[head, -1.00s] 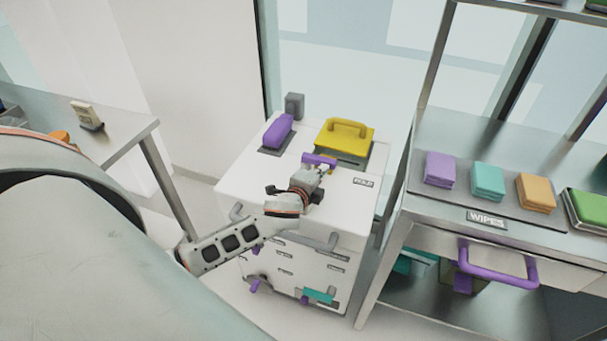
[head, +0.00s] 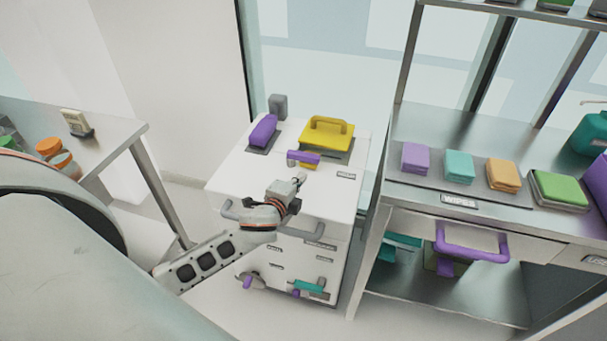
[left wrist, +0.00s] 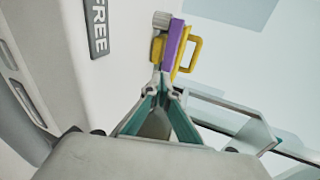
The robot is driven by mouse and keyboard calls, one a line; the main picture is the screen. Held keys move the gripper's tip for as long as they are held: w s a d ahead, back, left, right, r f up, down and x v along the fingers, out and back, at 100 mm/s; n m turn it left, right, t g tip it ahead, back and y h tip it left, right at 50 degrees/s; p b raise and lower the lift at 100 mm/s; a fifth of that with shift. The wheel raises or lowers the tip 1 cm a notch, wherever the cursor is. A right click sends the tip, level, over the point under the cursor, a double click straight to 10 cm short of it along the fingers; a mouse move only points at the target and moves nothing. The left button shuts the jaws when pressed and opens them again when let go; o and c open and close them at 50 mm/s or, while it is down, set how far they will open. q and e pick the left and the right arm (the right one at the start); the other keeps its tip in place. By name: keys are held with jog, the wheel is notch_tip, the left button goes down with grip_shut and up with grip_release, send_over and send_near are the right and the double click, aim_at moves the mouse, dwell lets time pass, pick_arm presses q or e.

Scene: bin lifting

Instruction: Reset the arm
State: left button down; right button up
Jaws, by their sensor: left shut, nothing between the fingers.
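My left arm reaches in from the left in the head view, over the front of a white cart (head: 225,175). My left gripper (head: 300,178) is shut and empty, a little in front of a purple handle bar (head: 303,158). The bar is at the front of a yellow bin (head: 327,132) with a yellow top handle. In the left wrist view the closed fingertips (left wrist: 163,86) point towards a purple bar (left wrist: 174,45), with a yellow handle (left wrist: 191,52) beside it. The fingertips appear apart from the bar. My right gripper is not in view.
A purple object (head: 263,131) lies on the cart's left. A metal shelf (head: 470,135) with coloured wipe stacks and a purple drawer handle (head: 470,250) stands at right. A metal table (head: 110,135) is at left. A glass wall is behind the cart.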

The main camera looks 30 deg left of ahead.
pick_arm(q)
jog(key=v, duration=0.6)
jog(key=shift+s+d, duration=0.1)
jog(key=shift+d, duration=0.1)
